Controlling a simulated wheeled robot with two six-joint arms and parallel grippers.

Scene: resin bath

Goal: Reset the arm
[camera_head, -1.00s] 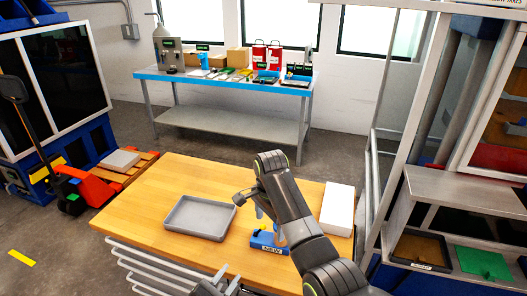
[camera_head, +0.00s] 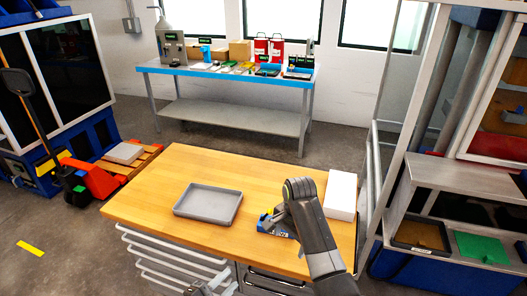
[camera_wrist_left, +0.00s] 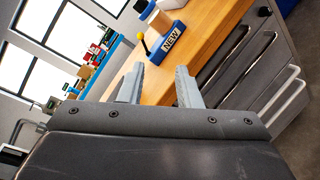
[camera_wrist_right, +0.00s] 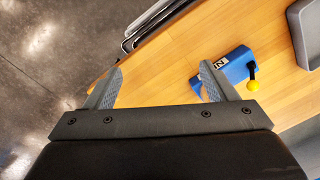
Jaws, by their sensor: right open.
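My right arm reaches over the wooden table in the head view, and its gripper (camera_head: 270,216) is near the blue holder (camera_head: 277,229), partly hiding it. In the right wrist view, my right gripper (camera_wrist_right: 160,85) is open, with nothing between its fingers. The blue holder (camera_wrist_right: 236,66) and a dark stick with a yellow ball (camera_wrist_right: 252,85) lie beyond the right finger. My left gripper (camera_head: 212,284) shows at the bottom edge of the head view.
A grey tray (camera_head: 208,204) sits on the wooden table (camera_head: 165,188), left of the holder. A white block (camera_head: 341,194) stands at its right edge. A blue-edged bench (camera_head: 235,72) is behind, a red pallet jack (camera_head: 92,178) left, and a shelf (camera_head: 465,182) right.

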